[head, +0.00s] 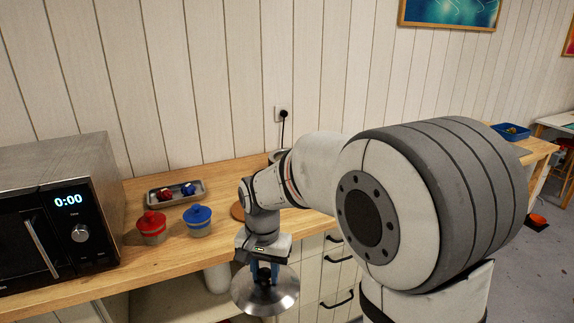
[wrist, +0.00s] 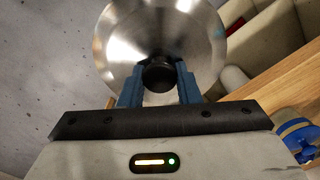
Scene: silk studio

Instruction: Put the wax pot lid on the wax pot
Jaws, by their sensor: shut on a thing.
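The wax pot lid (head: 282,294) is a round, shiny metal disc with a black knob. My gripper (head: 264,278) is shut on the knob and holds the lid in the air, in front of the counter's edge. In the wrist view the blue fingers stand on both sides of the knob (wrist: 158,75), with the lid (wrist: 160,28) spread out beyond it. I cannot clearly make out the wax pot. A cord runs from the wall socket down behind my arm, where the counter is mostly hidden.
On the wooden counter (head: 140,272) stand a microwave (head: 50,215), a red lidded jar (head: 151,229), a blue lidded jar (head: 198,222) and a grey tray (head: 160,198) with small red and blue items. A brown round piece (head: 238,211) lies beside my arm. Drawers with black handles are below.

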